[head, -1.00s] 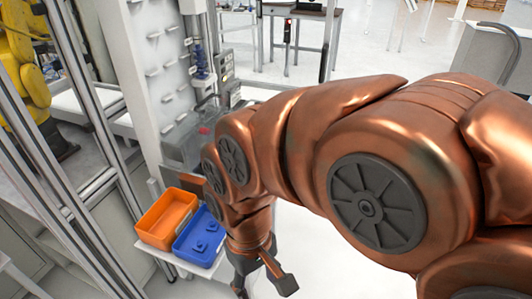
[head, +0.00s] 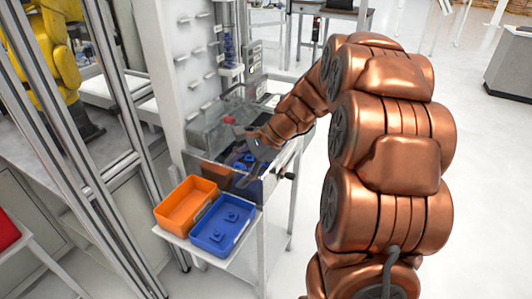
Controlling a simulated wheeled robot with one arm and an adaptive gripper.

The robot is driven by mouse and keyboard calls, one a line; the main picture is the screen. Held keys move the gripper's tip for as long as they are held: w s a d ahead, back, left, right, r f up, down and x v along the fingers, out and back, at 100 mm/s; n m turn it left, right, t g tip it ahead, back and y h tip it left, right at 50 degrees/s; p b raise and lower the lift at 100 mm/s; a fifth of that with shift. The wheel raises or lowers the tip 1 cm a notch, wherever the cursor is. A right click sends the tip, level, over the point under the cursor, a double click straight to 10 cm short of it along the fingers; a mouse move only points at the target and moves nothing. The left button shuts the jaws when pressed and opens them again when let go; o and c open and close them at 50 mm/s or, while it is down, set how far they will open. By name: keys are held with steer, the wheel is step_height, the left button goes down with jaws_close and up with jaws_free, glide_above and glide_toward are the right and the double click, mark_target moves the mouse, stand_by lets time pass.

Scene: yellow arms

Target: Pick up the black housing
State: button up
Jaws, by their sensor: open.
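My gripper (head: 246,166) is at the end of my copper arm. It is over the open front of a station with a clear cover. Its grey fingers are small in the view and open, with nothing visible between them. Small blue parts (head: 240,165) lie in the station's dark interior, just under or beside the fingers. I cannot pick out a black housing for certain; the dark area around the blue parts is partly hidden by my gripper.
The clear cover (head: 215,128) with a red knob (head: 229,121) stands behind my gripper. An orange bin (head: 172,212) and a blue bin (head: 208,240) holding blue parts sit in front on a white shelf. A metal frame (head: 100,150) rises at left. The floor at right is open.

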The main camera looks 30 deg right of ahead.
steer(key=w+d+f+m+t+b, duration=0.1)
steer(key=w+d+f+m+t, duration=0.2)
steer(key=d, duration=0.6)
steer(key=w+d+m+t+h, duration=0.1)
steer(key=w+d+m+t, duration=0.15)
steer(key=d+m, duration=0.4)
steer(key=w+d+f+m+t+b, duration=0.1)
steer(key=w+d+f+m+t, duration=0.15)
steer(key=d, duration=0.85)
steer(key=shift+g, duration=0.5)
steer(key=x, duration=0.3)
steer(key=r+p+x, duration=0.1)
steer(key=x, duration=0.2)
steer(key=shift+w+a+f, duration=0.2)
steer(key=shift+w+a, duration=0.05)
steer(key=shift+w, duration=0.25)
steer(key=shift+d+p+x, duration=0.15)
steer(key=shift+p+x, duration=0.35)
steer(key=shift+x, duration=0.8)
steer(key=shift+d+p+x, duration=0.15)
steer(key=shift+p+x, duration=0.35)
steer(key=shift+x, duration=0.85)
steer(key=shift+w+f, duration=0.1)
steer(key=shift+c, duration=0.3)
steer(key=c, duration=1)
